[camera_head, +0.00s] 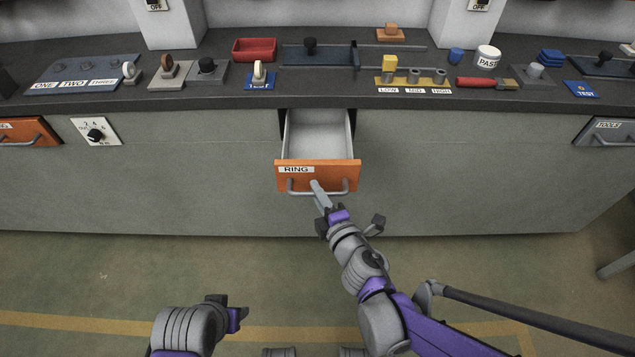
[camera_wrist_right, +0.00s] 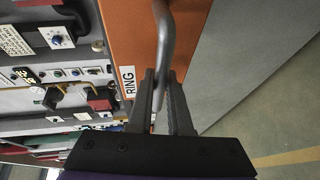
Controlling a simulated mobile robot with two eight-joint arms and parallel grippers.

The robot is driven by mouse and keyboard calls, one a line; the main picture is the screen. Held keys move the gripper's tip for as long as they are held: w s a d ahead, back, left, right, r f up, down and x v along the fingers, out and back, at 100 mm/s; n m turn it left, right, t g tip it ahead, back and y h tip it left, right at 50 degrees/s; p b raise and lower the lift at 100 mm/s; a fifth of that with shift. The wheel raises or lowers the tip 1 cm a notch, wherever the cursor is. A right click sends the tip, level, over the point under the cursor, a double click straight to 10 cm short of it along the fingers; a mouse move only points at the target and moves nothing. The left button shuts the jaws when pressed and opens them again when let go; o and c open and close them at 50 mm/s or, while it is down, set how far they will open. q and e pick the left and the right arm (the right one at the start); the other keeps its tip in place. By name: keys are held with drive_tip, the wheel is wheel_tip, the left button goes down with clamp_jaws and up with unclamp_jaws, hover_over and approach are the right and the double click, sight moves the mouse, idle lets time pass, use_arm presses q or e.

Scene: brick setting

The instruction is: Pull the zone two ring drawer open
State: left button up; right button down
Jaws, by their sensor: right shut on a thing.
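The orange ring drawer (camera_head: 330,170), labelled RING, stands pulled out from the grey bench front in the head view. Its pale inside (camera_head: 318,135) shows and looks empty. A grey bar handle (camera_head: 345,188) runs across its front. My right gripper (camera_head: 317,188) is shut on this handle, left of its middle. In the right wrist view the fingers (camera_wrist_right: 160,95) close around the handle (camera_wrist_right: 164,40), beside the orange front (camera_wrist_right: 130,35). My left gripper (camera_head: 235,313) is low in the head view, away from the drawer; its jaws do not show clearly.
Another orange drawer (camera_head: 25,130) is at the far left and a grey TOOLS drawer (camera_head: 608,132) at the far right. A dial plate (camera_head: 95,131) is on the bench front. The bench top (camera_head: 230,100) carries trays, knobs and blocks. The floor before the bench is clear.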

drive_tip(key=c, duration=0.8)
unclamp_jaws()
drive_tip(key=shift+c, duration=0.2)
drive_tip(key=p+v, duration=0.1)
drive_tip(key=v, duration=0.9)
drive_tip(key=shift+s+d+r, duration=0.15)
drive_tip(key=shift+s+d, duration=0.05)
drive_tip(key=shift+s, duration=0.15)
